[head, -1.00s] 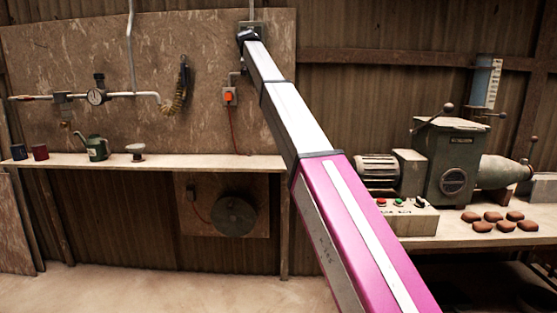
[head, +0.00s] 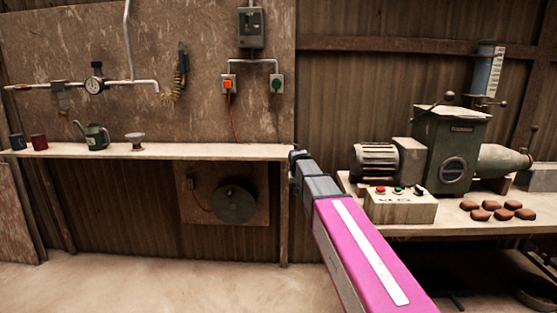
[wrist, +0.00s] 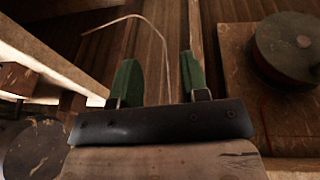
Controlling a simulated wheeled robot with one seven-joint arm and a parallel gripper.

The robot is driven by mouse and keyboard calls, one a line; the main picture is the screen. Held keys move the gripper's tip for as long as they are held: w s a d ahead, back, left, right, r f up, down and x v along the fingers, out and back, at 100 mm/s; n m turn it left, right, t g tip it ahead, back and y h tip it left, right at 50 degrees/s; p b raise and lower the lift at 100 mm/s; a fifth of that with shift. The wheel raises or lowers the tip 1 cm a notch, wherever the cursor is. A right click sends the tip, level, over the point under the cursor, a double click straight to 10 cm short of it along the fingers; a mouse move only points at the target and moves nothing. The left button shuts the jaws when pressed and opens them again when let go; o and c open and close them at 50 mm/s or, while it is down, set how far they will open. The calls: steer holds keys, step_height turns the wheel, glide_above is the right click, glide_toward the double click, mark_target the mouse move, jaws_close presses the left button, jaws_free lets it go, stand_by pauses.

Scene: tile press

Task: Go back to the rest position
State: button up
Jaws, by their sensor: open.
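My gripper (wrist: 160,75) shows in the wrist view with its two green fingers apart and nothing between them. In the head view my magenta arm reaches up from the lower right. Its dark far end is beside the right end of the wall shelf (head: 200,152), left of the workbench. The fingers cannot be made out there. A wire curves behind the fingers in the wrist view; I cannot tell what it belongs to.
The switch box (head: 251,28) and two sockets are on the wall board, clear of my arm. The press machine (head: 450,150), control box (head: 400,206) and several brown tiles (head: 480,215) stand on the bench at right. A round disc (head: 235,199) hangs below the shelf. The floor at left is clear.

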steer(key=s+d+f+g, duration=0.1)
steer(key=s+d+f, duration=0.2)
steer(key=s+f, duration=0.3)
steer(key=s+d+f+g+y, duration=0.1)
steer(key=s+d+f, duration=0.2)
steer(key=s+f, duration=0.4)
steer(key=s+d+f+g, duration=0.1)
steer(key=s+d+f, duration=0.2)
steer(key=s+f, duration=0.4)
steer(key=s, duration=0.8)
steer(key=shift+s, duration=0.4)
